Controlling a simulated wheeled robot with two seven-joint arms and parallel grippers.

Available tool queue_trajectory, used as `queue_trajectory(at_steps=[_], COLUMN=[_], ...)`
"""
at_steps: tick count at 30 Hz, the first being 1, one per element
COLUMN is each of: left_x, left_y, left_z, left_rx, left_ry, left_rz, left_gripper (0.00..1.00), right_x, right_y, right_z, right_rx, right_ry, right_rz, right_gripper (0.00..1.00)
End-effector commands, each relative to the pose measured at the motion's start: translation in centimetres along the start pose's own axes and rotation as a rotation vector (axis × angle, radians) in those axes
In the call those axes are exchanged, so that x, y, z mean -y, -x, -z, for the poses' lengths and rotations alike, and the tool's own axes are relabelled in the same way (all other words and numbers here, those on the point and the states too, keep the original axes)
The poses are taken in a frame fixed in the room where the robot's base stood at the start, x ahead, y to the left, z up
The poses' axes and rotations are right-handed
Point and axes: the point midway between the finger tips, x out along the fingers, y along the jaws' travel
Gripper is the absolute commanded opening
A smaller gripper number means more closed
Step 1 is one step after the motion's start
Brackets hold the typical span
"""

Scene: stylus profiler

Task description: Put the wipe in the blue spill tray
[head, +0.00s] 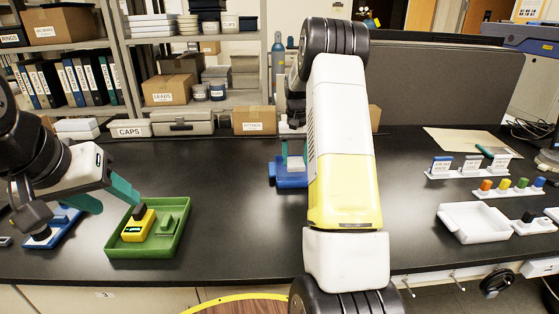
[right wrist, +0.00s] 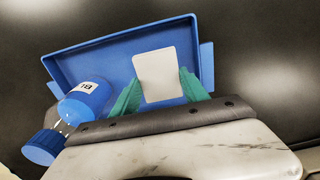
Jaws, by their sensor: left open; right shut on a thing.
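The wipe (right wrist: 157,75) is a flat white piece. My right gripper (right wrist: 160,86) is shut on it, with a teal finger at each side. In the right wrist view the wipe is over the floor of the blue spill tray (right wrist: 115,47); I cannot tell whether it touches. In the head view the tray (head: 291,182) is at mid-table, partly hidden by my right arm, and the wipe (head: 296,162) shows at that arm's left edge.
A blue labelled bottle (right wrist: 85,98) overlaps the blue tray's near left corner. The green tray (head: 117,247) holds a yellow device (head: 137,228). A white tray (head: 474,236) and racks of coloured knobs (head: 503,190) are at right. The table between the green and blue trays is clear.

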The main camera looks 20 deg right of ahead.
Motion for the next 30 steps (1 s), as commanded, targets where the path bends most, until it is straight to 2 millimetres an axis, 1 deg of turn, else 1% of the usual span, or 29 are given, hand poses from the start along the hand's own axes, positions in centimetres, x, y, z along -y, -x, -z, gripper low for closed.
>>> queue_trajectory(at_steps=[1, 8, 12, 15, 26, 27, 29, 30], left_x=[0.0, 0.0, 0.0, 0.0, 0.0, 0.0, 0.0, 0.0], left_y=[0.0, 0.0, 0.0, 0.0, 0.0, 0.0, 0.0, 0.0], left_z=[0.0, 0.0, 0.0, 0.0, 0.0, 0.0, 0.0, 0.0], left_rx=[0.000, 0.000, 0.000, 0.000, 0.000, 0.000, 0.000, 0.000], left_ry=[0.000, 0.000, 0.000, 0.000, 0.000, 0.000, 0.000, 0.000], left_rz=[0.000, 0.000, 0.000, 0.000, 0.000, 0.000, 0.000, 0.000], left_gripper=[0.51, 0.51, 0.51, 0.51, 0.51, 0.51, 0.51, 0.51], right_x=[0.0, -0.2, -0.2, -0.2, -0.1, -0.2, -0.2, -0.2], right_y=[-0.1, -0.2, -2.5, -3.6, -4.0, -4.0, -4.0, -4.0], right_z=[0.7, 2.0, 1.8, 1.8, 1.8, 1.8, 1.8, 1.8], right_rx=[-0.001, -0.001, 0.004, 0.001, 0.000, 0.000, 0.000, 0.000], right_ry=[0.000, -0.001, -0.001, -0.001, 0.000, 0.000, 0.000, 0.000], right_rz=[0.000, 0.000, 0.000, 0.000, 0.000, 0.000, 0.000, 0.000], right_gripper=[0.00, 0.00, 0.00, 0.00, 0.00, 0.58, 0.70, 0.74])
